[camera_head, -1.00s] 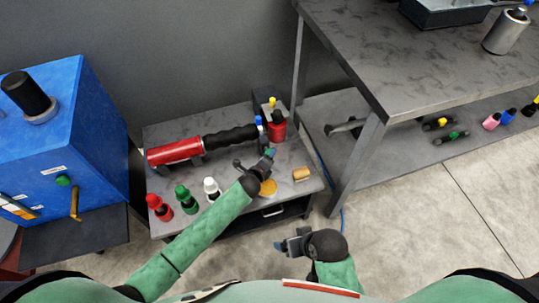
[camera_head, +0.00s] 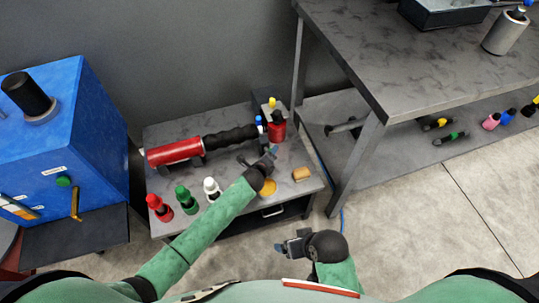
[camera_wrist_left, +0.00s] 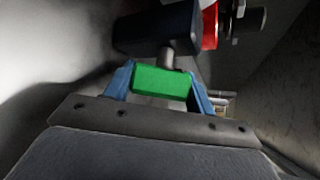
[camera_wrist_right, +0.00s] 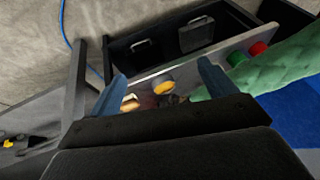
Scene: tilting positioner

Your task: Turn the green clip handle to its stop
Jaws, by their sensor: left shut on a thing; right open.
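The green clip handle (camera_wrist_left: 163,82) shows in the left wrist view as a bright green block on a short metal stem under a dark rounded body. My left gripper (camera_wrist_left: 160,85) has its blue fingers on both sides of it and is shut on it. In the head view my left gripper (camera_head: 272,153) is over the low grey table, by the dark end of a red and black tool (camera_head: 178,151); the green handle cannot be made out there. My right gripper (camera_head: 280,246) is open and empty in front of the table; its fingers (camera_wrist_right: 162,75) show apart in the right wrist view.
A blue machine (camera_head: 85,110) is left, a taller bench (camera_head: 400,60) right.

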